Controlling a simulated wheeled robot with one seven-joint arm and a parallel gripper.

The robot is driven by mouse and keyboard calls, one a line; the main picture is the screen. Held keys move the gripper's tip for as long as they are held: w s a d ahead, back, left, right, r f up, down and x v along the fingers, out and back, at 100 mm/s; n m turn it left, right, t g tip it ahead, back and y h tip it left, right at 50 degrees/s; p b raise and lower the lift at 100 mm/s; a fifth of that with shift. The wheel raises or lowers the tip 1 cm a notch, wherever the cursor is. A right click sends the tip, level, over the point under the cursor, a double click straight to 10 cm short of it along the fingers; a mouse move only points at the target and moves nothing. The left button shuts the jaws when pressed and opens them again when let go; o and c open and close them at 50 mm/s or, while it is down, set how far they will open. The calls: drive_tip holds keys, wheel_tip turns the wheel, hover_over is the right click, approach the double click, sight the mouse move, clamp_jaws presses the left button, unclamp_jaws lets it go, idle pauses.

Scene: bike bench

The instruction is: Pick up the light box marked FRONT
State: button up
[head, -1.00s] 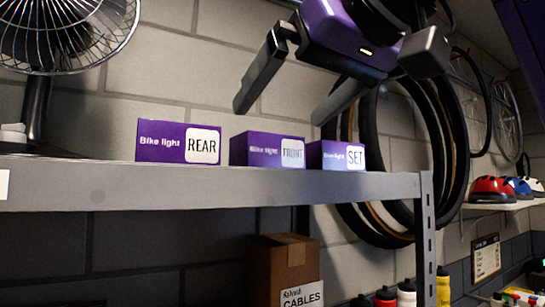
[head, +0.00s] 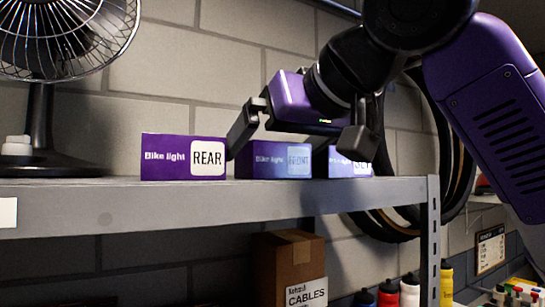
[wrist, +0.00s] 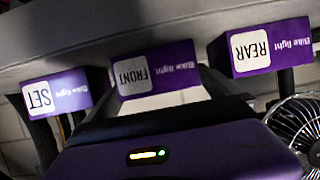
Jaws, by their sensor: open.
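The purple light box marked FRONT (head: 268,160) stands on the grey shelf, between the REAR box (head: 170,157) and the SET box (head: 340,166). In the wrist view the FRONT box (wrist: 142,78) appears upside down, in the middle of the three. My gripper (head: 297,152) is open and empty, with its body above the FRONT box. One finger hangs by the gap between REAR and FRONT; the other is in front of SET and hides part of its label. I cannot tell whether either finger touches a box.
The shelf (head: 90,209) has a fan (head: 40,125) at its left end. Below are a cardboard CABLES box (head: 272,270) and several bottles (head: 409,290). Bike tyres (head: 463,175) hang on the wall at right. The neighbouring boxes leave narrow gaps beside FRONT.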

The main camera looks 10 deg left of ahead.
drive_tip(key=c, duration=1.3)
drive_tip(key=shift+r, duration=0.1)
drive_tip(key=shift+c, duration=0.2)
